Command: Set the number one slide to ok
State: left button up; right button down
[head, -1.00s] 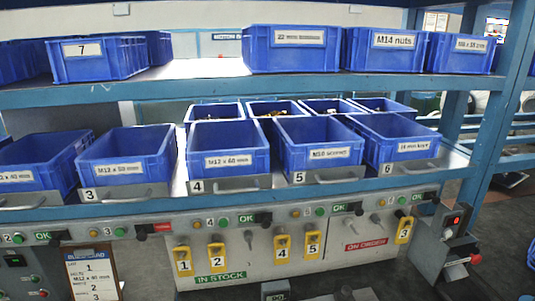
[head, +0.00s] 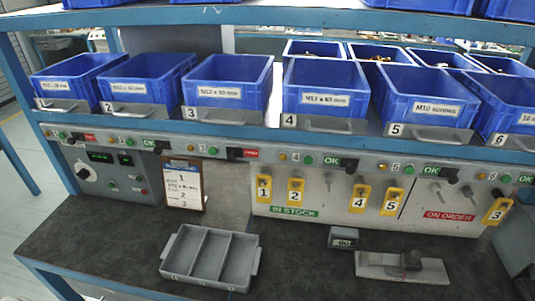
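The number one slide is the leftmost on the rail under the blue bins; its dark knob (head: 76,136) sits at the left, with a red label (head: 90,138) showing to its right. No green OK label shows there. The number two slide's knob (head: 161,147) sits to the right of a green OK label (head: 149,142). The number three slide's knob (head: 235,154) also sits left of a red label. Slides four and five show green OK labels. Neither of my grippers is in view.
Below the rail are a control box (head: 108,172) with a dial, a clipboard (head: 183,186) and a panel with yellow numbered tags. A grey divided tray (head: 255,262), a small box (head: 343,238) and a grey fixture (head: 402,266) stand on the dark bench. The bench's left part is clear.

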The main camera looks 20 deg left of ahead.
aim_at(76, 136)
jog(key=k+j+u, duration=0.1)
jog(key=u, duration=1.9)
